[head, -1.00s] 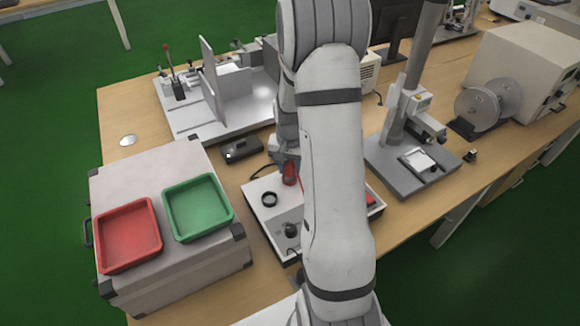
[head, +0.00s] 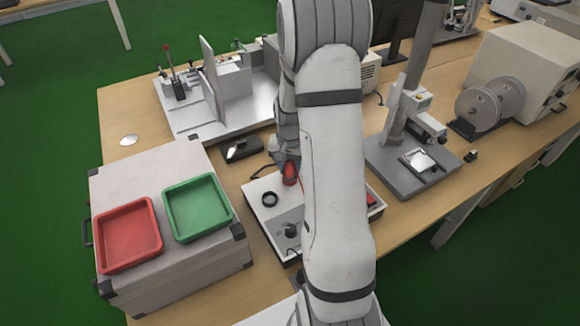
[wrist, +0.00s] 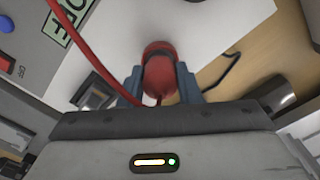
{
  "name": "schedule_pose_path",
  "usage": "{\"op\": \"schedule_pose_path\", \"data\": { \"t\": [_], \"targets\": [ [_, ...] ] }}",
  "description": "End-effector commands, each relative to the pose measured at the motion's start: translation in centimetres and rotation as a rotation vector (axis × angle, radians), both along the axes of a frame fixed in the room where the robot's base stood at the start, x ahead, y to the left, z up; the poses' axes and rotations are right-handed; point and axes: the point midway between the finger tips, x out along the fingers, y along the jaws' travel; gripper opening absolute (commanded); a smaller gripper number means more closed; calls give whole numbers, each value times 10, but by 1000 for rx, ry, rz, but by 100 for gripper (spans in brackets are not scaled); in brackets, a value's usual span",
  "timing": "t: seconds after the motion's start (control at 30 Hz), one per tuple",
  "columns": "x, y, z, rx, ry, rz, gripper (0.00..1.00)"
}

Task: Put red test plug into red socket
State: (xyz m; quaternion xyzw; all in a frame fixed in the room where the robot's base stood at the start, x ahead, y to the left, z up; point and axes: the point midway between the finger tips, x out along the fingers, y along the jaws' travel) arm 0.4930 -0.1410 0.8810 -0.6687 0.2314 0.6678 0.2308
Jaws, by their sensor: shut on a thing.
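My gripper (wrist: 160,85) is shut on the red test plug (wrist: 158,70), which sits between the two blue-grey fingers in the wrist view. A red cable (wrist: 92,55) runs from the plug to the upper left. In the head view the red plug (head: 290,173) shows beside my arm, over the white test panel (head: 268,222). The plug's lower tip is hidden, so I cannot tell whether it touches the panel or a socket. A black ring (head: 270,199) and a dark knob or plug (head: 291,230) are on the panel.
A grey case (head: 150,168) with a red tray (head: 128,268) and a green tray (head: 229,218) stands at left. A black device (head: 242,149) lies behind the panel. A stand (head: 402,182) is at right. My arm hides the panel's middle.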

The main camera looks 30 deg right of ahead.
Motion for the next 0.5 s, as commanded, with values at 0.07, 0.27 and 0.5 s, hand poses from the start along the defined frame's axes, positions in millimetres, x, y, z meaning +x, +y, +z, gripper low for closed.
{"op": "schedule_pose_path", "data": {
  "t": [0.07, 0.27, 0.5],
  "targets": [
    [0, 0, -2, 0, 0, 0, 7],
    [0, 0, -6, 0, 0, 0, 7],
    [0, 0, -11, 0, 0, -1, 7]
  ]
}}
